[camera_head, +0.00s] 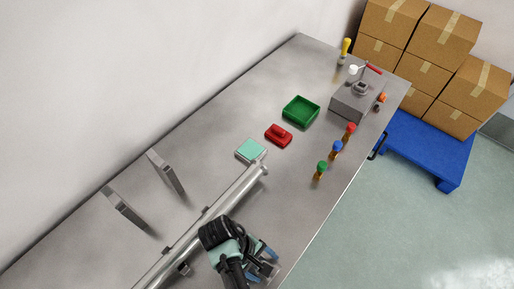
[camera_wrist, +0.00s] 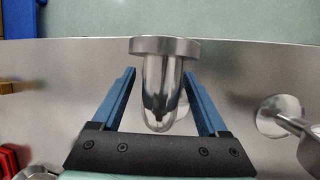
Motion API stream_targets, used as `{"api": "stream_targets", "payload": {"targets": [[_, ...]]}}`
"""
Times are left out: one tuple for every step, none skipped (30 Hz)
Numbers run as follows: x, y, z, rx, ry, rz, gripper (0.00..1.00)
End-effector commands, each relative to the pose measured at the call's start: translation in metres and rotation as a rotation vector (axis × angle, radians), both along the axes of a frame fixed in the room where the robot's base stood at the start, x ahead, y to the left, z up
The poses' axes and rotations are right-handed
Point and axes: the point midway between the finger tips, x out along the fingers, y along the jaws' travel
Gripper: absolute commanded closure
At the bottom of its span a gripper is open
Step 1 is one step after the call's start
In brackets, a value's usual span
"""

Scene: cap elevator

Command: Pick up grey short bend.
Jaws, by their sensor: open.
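A shiny grey short bend (camera_wrist: 164,95) with a round flange at its top end shows in the middle of the wrist view. My gripper (camera_wrist: 159,73) is open, with one blue finger on each side of the bend. A gap shows between each finger and the metal, so the bend is not clamped. In the head view my gripper (camera_head: 263,262) is low over the near part of the table, and my arm and fingers largely cover the bend there.
A long metal pipe (camera_head: 222,205) lies beside my gripper on the grey table (camera_head: 225,125). A round metal flange (camera_wrist: 277,116) stands at right in the wrist view. Several coloured-top pieces, a red block (camera_head: 278,135) and a green tray (camera_head: 301,111) are farther off. The table edge is close.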

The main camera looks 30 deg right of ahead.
Motion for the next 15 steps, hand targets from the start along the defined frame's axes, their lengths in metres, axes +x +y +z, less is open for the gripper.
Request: {"api": "stream_targets", "payload": {"targets": [[0.0001, 0.0001, 0.0001, 0.0, 0.0, 0.0, 0.27], [0.0002, 0.0001, 0.0001, 0.0, 0.0, 0.0, 0.32], [0.0002, 0.0001, 0.0002, 0.0, 0.0, 0.0, 0.4], [0.0003, 0.0001, 0.0002, 0.0, 0.0, 0.0, 0.45], [0.0003, 0.0002, 0.0003, 0.0, 0.0, 0.0, 0.5], [0.0003, 0.0002, 0.0003, 0.0, 0.0, 0.0, 0.58], [0.0003, 0.0001, 0.0003, 0.0, 0.0, 0.0, 0.63], [0.0003, 0.0002, 0.0004, 0.0, 0.0, 0.0, 0.68], [0.0003, 0.0002, 0.0004, 0.0, 0.0, 0.0, 0.76], [0.0004, 0.0002, 0.0003, 0.0, -0.001, 0.0, 0.81], [0.0004, 0.0002, 0.0003, 0.0, 0.0, 0.0, 0.86], [0.0005, 0.0002, 0.0004, 0.0, -0.001, 0.0, 0.94], [0.0005, 0.0001, 0.0005, 0.0, -0.001, 0.0, 0.99], [0.0005, 0.0002, 0.0004, 0.0, -0.001, 0.0, 1.0], [0.0005, 0.0003, 0.0005, 0.0, -0.001, 0.0, 1.0]]}}
